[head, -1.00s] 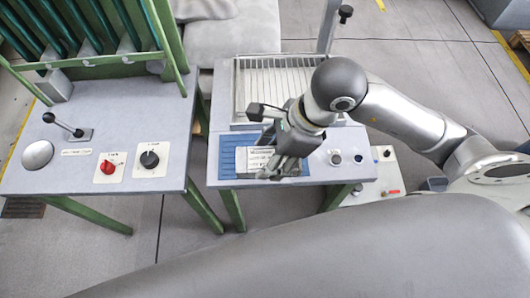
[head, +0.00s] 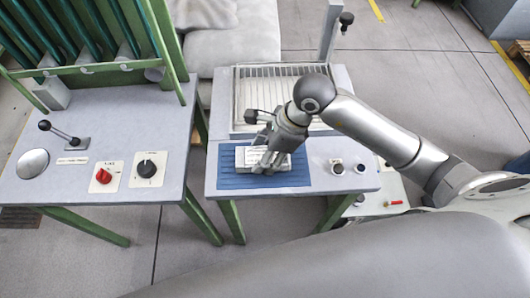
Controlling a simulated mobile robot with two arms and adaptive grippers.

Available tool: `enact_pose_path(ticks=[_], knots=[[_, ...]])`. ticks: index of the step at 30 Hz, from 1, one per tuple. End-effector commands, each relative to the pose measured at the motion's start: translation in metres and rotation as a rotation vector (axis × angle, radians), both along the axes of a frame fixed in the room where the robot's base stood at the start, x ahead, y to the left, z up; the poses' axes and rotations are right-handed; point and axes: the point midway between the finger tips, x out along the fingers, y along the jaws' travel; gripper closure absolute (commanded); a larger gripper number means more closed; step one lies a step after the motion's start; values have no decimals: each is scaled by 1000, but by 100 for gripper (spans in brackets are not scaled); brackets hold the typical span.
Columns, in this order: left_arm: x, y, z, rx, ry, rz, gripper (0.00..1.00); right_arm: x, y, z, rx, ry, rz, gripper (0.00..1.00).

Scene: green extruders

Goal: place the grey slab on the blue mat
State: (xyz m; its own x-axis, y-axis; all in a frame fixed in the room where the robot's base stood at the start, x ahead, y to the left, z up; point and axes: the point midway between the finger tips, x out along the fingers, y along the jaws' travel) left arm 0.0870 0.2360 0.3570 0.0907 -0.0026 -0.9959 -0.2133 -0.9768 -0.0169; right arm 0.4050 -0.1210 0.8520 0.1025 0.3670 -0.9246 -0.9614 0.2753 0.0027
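The grey slab (head: 244,157) lies over the blue mat (head: 232,181), with mat showing along its left and front sides. It looks flat on the mat, though the exact contact underneath is hidden. My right gripper (head: 270,162) comes down from the upper right, with its fingers over the slab's middle and right part. The fingers hide part of the slab, and I cannot tell whether they grip it or stand open around it. My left gripper is not in view.
A ribbed tray (head: 240,100) sits behind the mat. Two round buttons (head: 338,169) are to its right. A left table (head: 110,215) carries a lever (head: 67,134), a red knob (head: 103,176) and a black knob (head: 147,169). A gap separates the two tables.

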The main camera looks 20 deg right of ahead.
Motion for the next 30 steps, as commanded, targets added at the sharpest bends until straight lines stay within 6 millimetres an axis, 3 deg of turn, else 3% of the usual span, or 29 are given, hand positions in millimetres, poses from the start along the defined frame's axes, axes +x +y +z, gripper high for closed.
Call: enact_pose_path(ticks=[14, 15, 19, 30], knots=[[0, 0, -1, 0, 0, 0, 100, 1, 0, -13, 1, -4, 0, 86], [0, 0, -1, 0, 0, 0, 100, 0, 0, -12, 0, -2, 0, 46], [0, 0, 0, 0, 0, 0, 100, 0, 0, -12, 0, -2, -1, 29], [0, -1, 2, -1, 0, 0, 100, 0, 0, -10, 1, -1, 0, 27]])
